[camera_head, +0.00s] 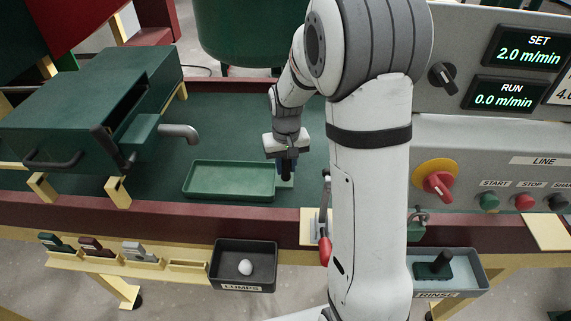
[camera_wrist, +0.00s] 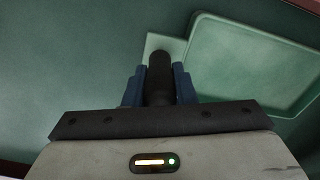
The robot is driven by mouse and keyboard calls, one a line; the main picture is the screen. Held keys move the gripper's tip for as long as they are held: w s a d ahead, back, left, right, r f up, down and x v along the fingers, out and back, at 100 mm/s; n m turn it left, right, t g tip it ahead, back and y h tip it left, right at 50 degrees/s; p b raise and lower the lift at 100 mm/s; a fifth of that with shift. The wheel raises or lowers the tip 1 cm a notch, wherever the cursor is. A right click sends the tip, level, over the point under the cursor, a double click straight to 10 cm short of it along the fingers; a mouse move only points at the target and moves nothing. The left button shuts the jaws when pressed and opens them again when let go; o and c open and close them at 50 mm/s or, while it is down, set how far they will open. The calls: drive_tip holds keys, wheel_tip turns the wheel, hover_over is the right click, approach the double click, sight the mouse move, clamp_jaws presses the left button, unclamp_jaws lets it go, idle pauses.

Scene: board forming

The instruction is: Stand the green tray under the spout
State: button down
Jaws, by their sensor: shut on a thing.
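The green tray (camera_head: 232,180) is a shallow rectangular pan on the dark green table top, in the middle of the head view. A tab with a dark upright handle sticks out at its right end. My gripper (camera_head: 287,170) is shut on that handle, right of the pan. In the wrist view the handle (camera_wrist: 160,78) stands between the blue fingers, with the tray (camera_wrist: 252,62) to the upper right. The grey spout (camera_head: 180,132) points right from the green box at the left. Its mouth is a little behind and left of the tray's left end.
The green box (camera_head: 90,105) stands left of the tray. A dark red edge (camera_head: 170,213) runs along the front. Below it are a bin marked LUMPS (camera_head: 243,265) with a pale lump, and a RINSE tray (camera_head: 455,272). A control panel (camera_head: 490,150) stands at the right.

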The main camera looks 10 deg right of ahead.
drive_tip(key=shift+f, duration=0.2)
drive_tip(key=c, duration=1.1)
unclamp_jaws()
drive_tip(key=shift+o, duration=0.2)
drive_tip(key=shift+o, duration=1.3)
wheel_tip(320, 180, up, 8)
drive_tip(key=shift+f+b, duration=0.15)
drive_tip(key=shift+b, duration=0.5)
